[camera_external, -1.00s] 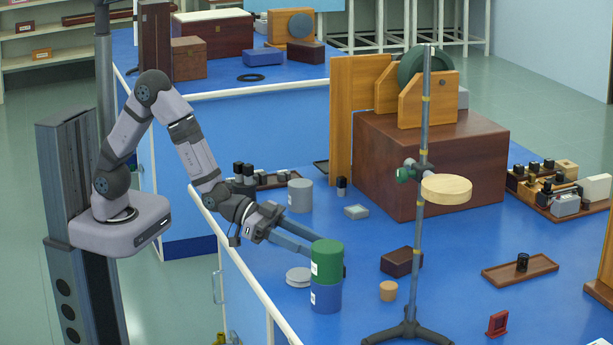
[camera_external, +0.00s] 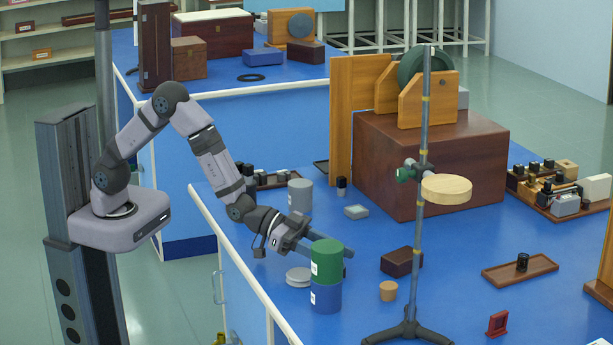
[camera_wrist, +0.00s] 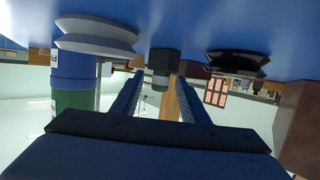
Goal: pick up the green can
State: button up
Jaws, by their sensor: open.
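The green can (camera_external: 327,262) stands upright on a blue can (camera_external: 326,296) near the bench's front edge. My gripper (camera_external: 348,260) is open, its fingers reaching out at about the green can's height. The can partly hides the fingers in the external view. The wrist view appears upside down, with the bench top at the top. There the green can (camera_wrist: 75,99) and blue can (camera_wrist: 75,65) are at the left, outside the left finger. The space between my fingers (camera_wrist: 160,76) holds no can.
A pale round disc (camera_external: 299,277) lies beside the blue can. A brown block (camera_external: 401,262) and a small tan cork-like piece (camera_external: 388,291) lie to the right. A grey can (camera_external: 300,196) stands behind.

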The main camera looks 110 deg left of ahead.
jog(key=shift+w+f, duration=0.1)
jog(key=shift+w, duration=0.15)
jog(key=shift+c, duration=0.3)
grip_shut()
notch_tip(320, 180, up, 10)
jog(key=shift+r, duration=0.1)
dwell(0.3)
